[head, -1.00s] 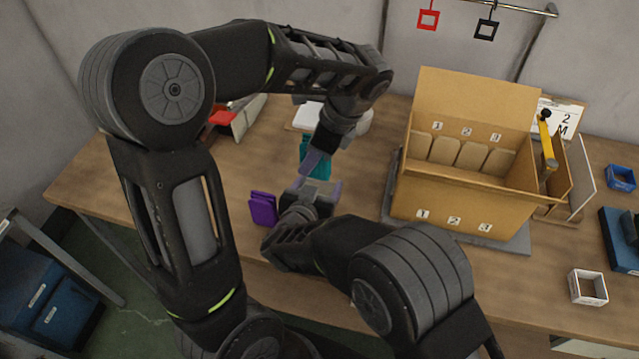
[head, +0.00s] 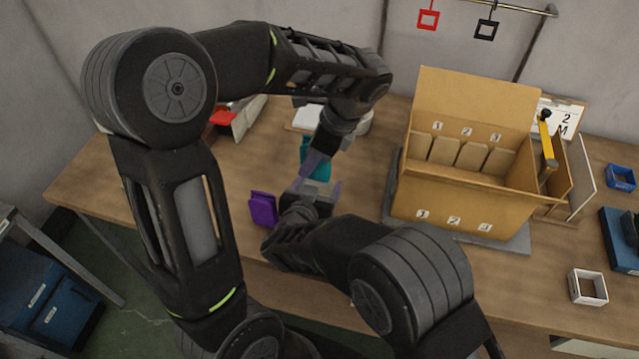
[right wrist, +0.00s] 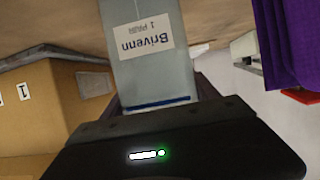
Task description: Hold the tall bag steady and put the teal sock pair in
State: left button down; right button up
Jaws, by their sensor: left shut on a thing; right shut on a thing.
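The teal sock pair (head: 321,169) is in my left gripper (head: 313,163), which points down over the table in the head view and partly hides it. My right gripper (head: 318,188) is just below it, with its fingers around a thing mostly hidden in the head view. The right wrist view shows this as a pale grey-blue bag (right wrist: 152,75) with a white "Brivenn 1 pair" label and a dark blue line, between the fingers of the right gripper (right wrist: 155,100). Whether any teal is inside the bag cannot be told.
A folded purple sock pair (head: 262,208) stands left of my right gripper, and purple also shows in the right wrist view (right wrist: 290,40). A large cardboard box (head: 450,200) with numbered slots stands to the right.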

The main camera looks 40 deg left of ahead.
aim_at(311, 179)
pick_arm(q)
jog(key=shift+f, duration=2.8)
jog(key=c, duration=1.2)
grip_release()
jog(key=shift+o, duration=0.7)
jog(key=shift+s, duration=0.1)
pick_arm(e)
jog(key=shift+w, duration=0.1)
pick_arm(q)
jog(key=shift+s+d, duration=0.1)
jog(key=v, duration=0.8)
jog(key=shift+r, duration=0.1)
pick_arm(e)
jog(key=shift+f, duration=0.1)
pick_arm(q)
jog(key=shift+w, duration=0.2)
pick_arm(e)
jog(key=o, duration=1.4)
